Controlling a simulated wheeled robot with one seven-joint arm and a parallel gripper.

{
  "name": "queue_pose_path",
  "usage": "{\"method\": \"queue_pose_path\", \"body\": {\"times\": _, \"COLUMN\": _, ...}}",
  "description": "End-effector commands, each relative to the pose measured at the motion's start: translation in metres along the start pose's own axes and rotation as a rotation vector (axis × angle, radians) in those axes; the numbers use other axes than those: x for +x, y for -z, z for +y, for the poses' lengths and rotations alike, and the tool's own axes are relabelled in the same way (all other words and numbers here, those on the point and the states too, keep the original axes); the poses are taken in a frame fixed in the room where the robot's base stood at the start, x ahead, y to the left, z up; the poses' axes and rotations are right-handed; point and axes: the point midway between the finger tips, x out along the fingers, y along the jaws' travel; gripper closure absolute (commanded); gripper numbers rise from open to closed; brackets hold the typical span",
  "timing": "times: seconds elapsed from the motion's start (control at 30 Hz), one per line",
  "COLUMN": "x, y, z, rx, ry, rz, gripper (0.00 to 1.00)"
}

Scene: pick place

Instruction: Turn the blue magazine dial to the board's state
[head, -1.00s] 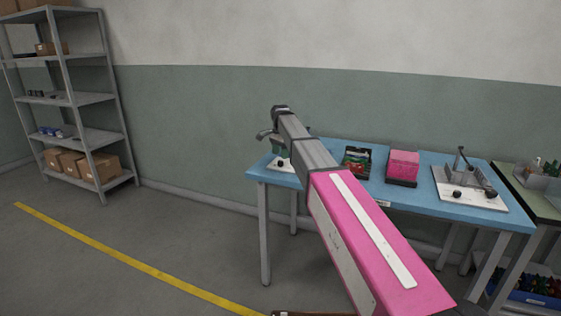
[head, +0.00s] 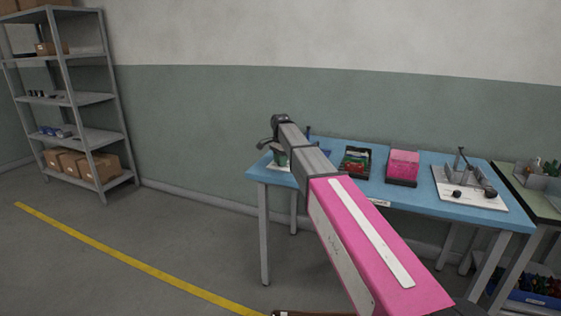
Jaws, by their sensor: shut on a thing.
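My gripper (head: 267,145) is at the far end of my arm, over the left end of the blue table, small and mostly hidden behind my own wrist. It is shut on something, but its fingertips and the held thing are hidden. A green part (head: 281,159) shows just below it, and a bit of a white base plate (head: 268,167) shows under that. A small blue upright piece (head: 308,131) sticks up just behind my arm; I cannot tell whether it belongs to the dial. I cannot make out the dial's face or the board's state.
On the blue table (head: 430,168) are a black tray (head: 345,170) of coloured items, a pink box (head: 403,164) and a grey fixture on a white plate (head: 470,198). A second bench (head: 537,200) adjoins at right. A shelf (head: 85,99) stands left; the floor between is open.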

Motion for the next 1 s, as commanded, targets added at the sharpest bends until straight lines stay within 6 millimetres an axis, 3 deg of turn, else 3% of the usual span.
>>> {"method": "queue_pose_path", "body": {"times": 0.37, "x": -0.0002, "y": 0.0, "z": -0.0001, "rx": -0.124, "ry": 0.0, "rz": 0.0, "gripper": 0.93}}
{"method": "queue_pose_path", "body": {"times": 1.0, "x": -0.0003, "y": -0.0001, "z": -0.0001, "rx": -0.705, "ry": 0.0, "rz": 0.0, "gripper": 0.93}}
